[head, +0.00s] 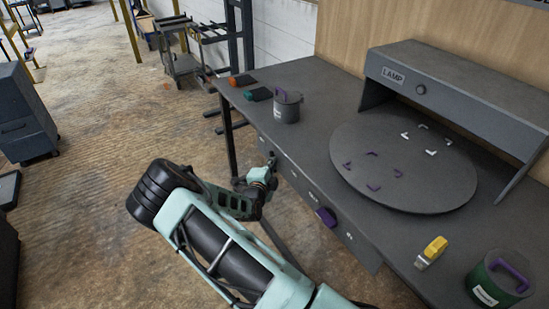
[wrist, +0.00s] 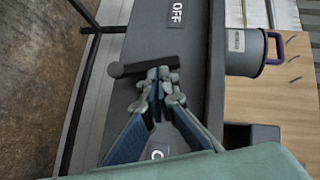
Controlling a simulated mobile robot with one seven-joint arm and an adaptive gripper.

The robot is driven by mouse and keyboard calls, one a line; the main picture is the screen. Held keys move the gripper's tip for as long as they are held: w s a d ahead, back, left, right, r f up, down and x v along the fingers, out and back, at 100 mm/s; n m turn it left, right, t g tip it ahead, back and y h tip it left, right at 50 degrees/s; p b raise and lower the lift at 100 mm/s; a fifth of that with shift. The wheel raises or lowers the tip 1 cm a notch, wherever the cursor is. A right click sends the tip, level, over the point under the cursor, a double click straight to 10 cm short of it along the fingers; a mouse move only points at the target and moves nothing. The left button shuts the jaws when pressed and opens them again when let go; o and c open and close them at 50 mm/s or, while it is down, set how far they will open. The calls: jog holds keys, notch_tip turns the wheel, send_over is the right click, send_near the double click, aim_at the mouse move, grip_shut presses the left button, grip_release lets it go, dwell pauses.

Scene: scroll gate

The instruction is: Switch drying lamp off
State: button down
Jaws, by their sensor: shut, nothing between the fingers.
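The lamp housing (head: 455,98), a dark grey hood marked LAMP with a round knob (head: 420,89), stands at the back of the bench in the head view. I cannot tell whether it is lit. In the wrist view, a dark bar-shaped lever (wrist: 140,67) sticks out from the bench's front panel. An OFF label (wrist: 176,12) lies above it in the picture, and another label (wrist: 158,154) is partly covered by my fingers. My gripper (wrist: 160,76) is shut and empty, its tips overlapping the lever; contact is unclear. In the head view my gripper (head: 271,160) is at the front panel.
A round grey turntable (head: 405,185) with purple and white corner marks lies on the bench. A purple handle (head: 326,217) sticks out of the front panel.

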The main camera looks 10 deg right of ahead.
jog(key=shift+w+a+r+n+g+p, duration=0.1)
jog(key=shift+w+a+n+g+p, duration=0.15)
jog(key=shift+w+g+p, duration=0.2)
jog(key=shift+w+a+r+n+g+p, duration=0.1)
jog(key=shift+w+n+g+p, duration=0.25)
jog(key=shift+w+g, duration=0.1)
jog(key=shift+w+f, duration=0.1)
jog(key=shift+a, duration=0.1)
jog(key=v, duration=1.2)
